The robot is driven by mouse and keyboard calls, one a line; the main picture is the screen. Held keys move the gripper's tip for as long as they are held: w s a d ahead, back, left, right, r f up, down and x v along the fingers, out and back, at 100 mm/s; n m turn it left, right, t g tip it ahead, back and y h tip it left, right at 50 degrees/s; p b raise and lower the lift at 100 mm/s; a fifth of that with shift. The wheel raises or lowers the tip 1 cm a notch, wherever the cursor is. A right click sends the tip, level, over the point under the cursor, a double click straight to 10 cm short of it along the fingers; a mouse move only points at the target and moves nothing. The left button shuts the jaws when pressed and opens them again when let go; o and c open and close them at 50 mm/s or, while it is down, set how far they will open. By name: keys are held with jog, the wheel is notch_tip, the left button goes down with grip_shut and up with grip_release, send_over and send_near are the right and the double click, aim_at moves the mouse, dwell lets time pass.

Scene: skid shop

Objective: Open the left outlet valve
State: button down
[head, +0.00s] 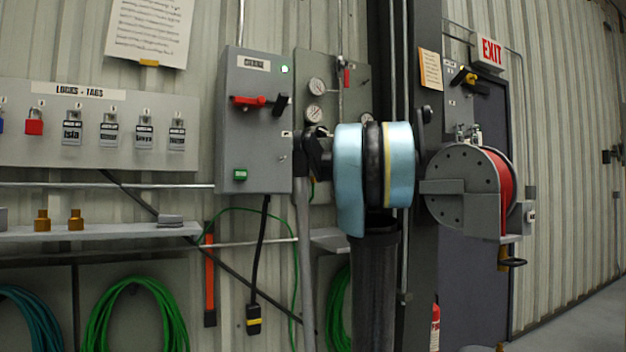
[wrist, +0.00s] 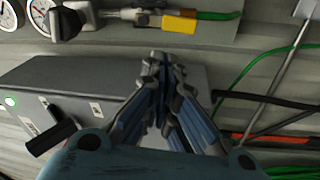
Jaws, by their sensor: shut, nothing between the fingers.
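A valve with a yellow handle (wrist: 179,24) sits along the top of the wrist view, in line with metal fittings and a green hose (wrist: 215,16). I cannot tell from its handle whether it is open, nor confirm that it is the left outlet valve. My gripper (wrist: 163,58) is shut and empty, its fingertips apart from the yellow handle and below it in the picture. In the head view my gripper (head: 314,153) shows dark beside the right edge of a grey switch box; my arm hides much of the panel's lower part.
The grey switch box (head: 255,150) has a red handle (head: 249,101) and a black lever (head: 281,104). It fills the left of the wrist view (wrist: 120,75), close to the fingers. Gauges (head: 315,87) sit on the panel behind. A hose reel (head: 465,175) stands right.

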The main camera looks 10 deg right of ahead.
aim_at(317, 175)
jog(key=w+a+n+g+y, duration=0.3)
jog(key=w+a+n, duration=0.1)
jog(key=w+a, duration=0.45)
jog(key=shift+w+d+f, duration=0.1)
jog(key=shift+w+d, duration=0.1)
jog(key=shift+d, duration=0.55)
jog(key=shift+w+d+f, duration=0.1)
jog(key=shift+w+d, duration=0.15)
jog(key=shift+d, duration=0.45)
jog(key=shift+w+d, duration=0.2)
jog(key=shift+d, duration=0.55)
jog(key=shift+w+d+f, duration=0.2)
jog(key=shift+d, duration=0.5)
jog(key=shift+a, duration=0.1)
